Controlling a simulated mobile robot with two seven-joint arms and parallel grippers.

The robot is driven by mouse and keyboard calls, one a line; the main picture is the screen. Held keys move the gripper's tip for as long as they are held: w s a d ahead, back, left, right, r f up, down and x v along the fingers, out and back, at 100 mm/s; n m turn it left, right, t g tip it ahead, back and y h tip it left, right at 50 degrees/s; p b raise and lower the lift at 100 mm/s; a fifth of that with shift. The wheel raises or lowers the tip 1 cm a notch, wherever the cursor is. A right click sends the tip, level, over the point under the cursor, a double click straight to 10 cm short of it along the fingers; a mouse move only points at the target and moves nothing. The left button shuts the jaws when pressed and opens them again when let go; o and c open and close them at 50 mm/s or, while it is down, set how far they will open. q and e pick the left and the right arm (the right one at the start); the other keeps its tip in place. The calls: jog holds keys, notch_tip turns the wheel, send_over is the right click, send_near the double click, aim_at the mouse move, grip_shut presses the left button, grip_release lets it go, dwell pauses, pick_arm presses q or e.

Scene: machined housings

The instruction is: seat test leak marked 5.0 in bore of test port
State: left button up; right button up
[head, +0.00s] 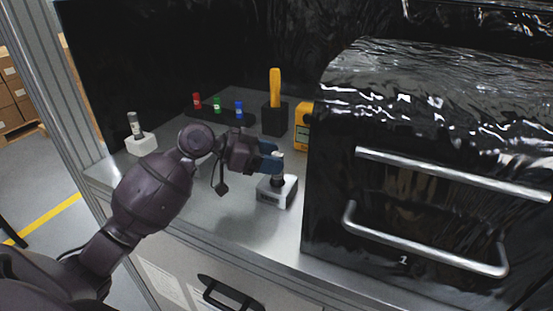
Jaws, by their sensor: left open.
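My left gripper (272,157), with blue fingers, is open just above a small light-grey block (277,193) on the bench, which looks like the test port. A dark round part (278,180) shows at the block's top, below the fingers. I cannot tell whether it is the bore's rim or a piece in it. Small cylinders in red (197,100), green (217,104) and blue (239,109) stand in a black rack. Their markings are too small to read, so I cannot tell which is 5.0. My right gripper is not in view.
A white block (141,145) with a grey cylinder (134,124) stands at the bench's left. A black holder (275,119) with a yellow-handled item (275,87) and a yellow instrument (304,128) stand behind the port. A large black housing (415,215) with metal handles blocks the right.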

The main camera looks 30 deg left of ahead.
pick_arm(q)
jog(key=v, duration=1)
jog(key=shift+s+a, duration=0.15)
jog(key=shift+s, duration=0.05)
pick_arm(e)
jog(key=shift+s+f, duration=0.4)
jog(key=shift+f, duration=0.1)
pick_arm(q)
jog(key=shift+r, duration=0.1)
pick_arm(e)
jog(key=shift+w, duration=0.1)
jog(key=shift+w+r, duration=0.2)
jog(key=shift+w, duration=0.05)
